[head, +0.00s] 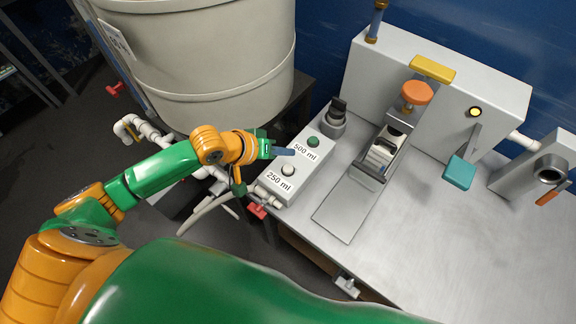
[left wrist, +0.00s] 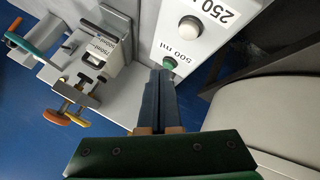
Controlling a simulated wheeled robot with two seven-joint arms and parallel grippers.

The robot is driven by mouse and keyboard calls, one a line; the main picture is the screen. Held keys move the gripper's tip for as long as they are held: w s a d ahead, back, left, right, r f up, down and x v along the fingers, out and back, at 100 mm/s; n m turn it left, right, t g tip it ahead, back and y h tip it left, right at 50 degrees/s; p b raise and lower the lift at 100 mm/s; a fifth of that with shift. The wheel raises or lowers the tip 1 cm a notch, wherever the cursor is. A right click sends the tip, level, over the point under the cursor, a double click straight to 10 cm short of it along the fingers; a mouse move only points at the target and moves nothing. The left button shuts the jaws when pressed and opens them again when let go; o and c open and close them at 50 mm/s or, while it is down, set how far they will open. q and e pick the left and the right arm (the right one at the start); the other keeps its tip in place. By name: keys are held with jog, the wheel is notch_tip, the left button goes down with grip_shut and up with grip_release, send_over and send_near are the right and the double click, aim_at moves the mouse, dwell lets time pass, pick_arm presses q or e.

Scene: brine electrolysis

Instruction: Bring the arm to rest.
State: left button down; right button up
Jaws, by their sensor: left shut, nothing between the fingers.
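My left arm comes in from the left. Its gripper (head: 284,151) is shut and empty, with the fingertips close to the grey button box marked 500 ml and 250 ml (head: 270,182). In the left wrist view the closed fingers (left wrist: 160,78) point at the green button (left wrist: 169,63) beside the 500 ml label. I cannot tell whether the tips touch it. The green button also shows in the head view (head: 313,142). The white button (head: 288,170) beside the 250 ml label is uncovered. My right gripper is not in view.
A large grey tank (head: 205,50) stands behind my left arm. White pipes with a red valve handle (head: 257,211) lie near the gripper. The metal bench (head: 420,245) holds a machine with an orange knob (head: 416,92) and a teal lever (head: 459,173). The bench's front is clear.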

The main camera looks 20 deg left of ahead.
pick_arm(q)
jog(key=shift+m+g, duration=0.4)
jog(key=shift+m, duration=0.4)
jog(key=s+d+f, duration=0.1)
jog(key=s+d, duration=0.1)
jog(key=s, duration=0.1)
jog(key=shift+d+f, duration=0.25)
jog(key=shift+f, duration=0.15)
jog(key=s+a+f+m+g+y, duration=0.1)
jog(key=s+a+f+y, duration=0.15)
jog(key=s, duration=0.55)
jog(key=s+a+f+m+g+y, duration=0.1)
jog(key=s+a+f+g+y, duration=0.15)
jog(key=s, duration=0.45)
notch_tip(320, 180, down, 15)
jog(key=s+a, duration=0.1)
jog(key=s, duration=0.1)
jog(key=s+a+f+g, duration=0.2)
jog(key=s+f, duration=0.9)
jog(key=s, duration=0.2)
jog(key=shift+a+f+y, duration=0.3)
